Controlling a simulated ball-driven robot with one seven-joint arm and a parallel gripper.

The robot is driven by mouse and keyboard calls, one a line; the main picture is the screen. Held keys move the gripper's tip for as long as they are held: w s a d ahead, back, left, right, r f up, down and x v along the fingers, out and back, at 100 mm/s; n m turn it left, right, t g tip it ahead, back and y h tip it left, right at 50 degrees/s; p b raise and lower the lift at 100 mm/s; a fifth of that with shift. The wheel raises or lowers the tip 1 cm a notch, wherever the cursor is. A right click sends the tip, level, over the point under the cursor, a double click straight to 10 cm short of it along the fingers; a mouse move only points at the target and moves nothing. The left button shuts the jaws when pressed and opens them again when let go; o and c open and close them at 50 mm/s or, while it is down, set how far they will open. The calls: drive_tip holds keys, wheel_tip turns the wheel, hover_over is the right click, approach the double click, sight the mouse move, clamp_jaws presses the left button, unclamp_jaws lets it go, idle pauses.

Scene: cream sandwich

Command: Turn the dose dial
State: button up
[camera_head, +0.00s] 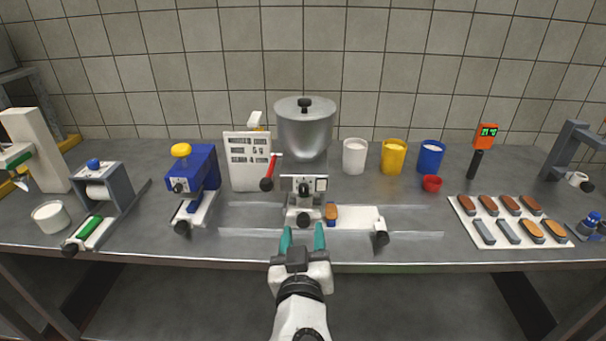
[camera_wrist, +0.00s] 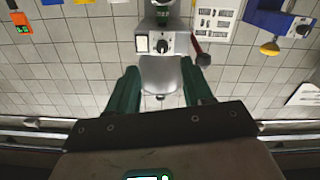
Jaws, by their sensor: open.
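The cream machine carries a steel hopper (camera_head: 305,130) with a black-knobbed lid. Below the hopper is a pale control panel (camera_head: 290,184) with a small black dial (camera_head: 304,188), which I take as the dose dial. The dial also shows in the wrist view (camera_wrist: 164,46), beside a white square; its exact setting is too small to read. My gripper (camera_head: 302,238) is open and empty, its teal fingers in front of and below the panel, apart from it. In the wrist view the fingers (camera_wrist: 160,75) frame the hopper, with the dial beyond their tips.
A red lever (camera_head: 272,167) with a black knob stands close left of the panel. A black knob (camera_head: 304,218) sits low at the machine's front. A brown-topped sandwich piece (camera_head: 330,211) lies right of it. A blue machine (camera_head: 198,168) stands left; cups and a biscuit tray (camera_head: 482,238) are right.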

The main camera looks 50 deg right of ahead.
sight(303, 191)
drive_tip(key=p+x, duration=0.1)
drive_tip(key=x, duration=0.2)
drive_tip(key=r+x, duration=0.1)
drive_tip(key=x, duration=0.3)
drive_tip(key=p+x, duration=0.1)
drive_tip(key=x, duration=0.2)
drive_tip(key=shift+w+d+r+p, duration=0.2)
drive_tip(key=shift+w+r+p, duration=0.1)
drive_tip(key=shift+w, duration=0.05)
drive_tip(key=shift+c, duration=0.2)
clamp_jaws()
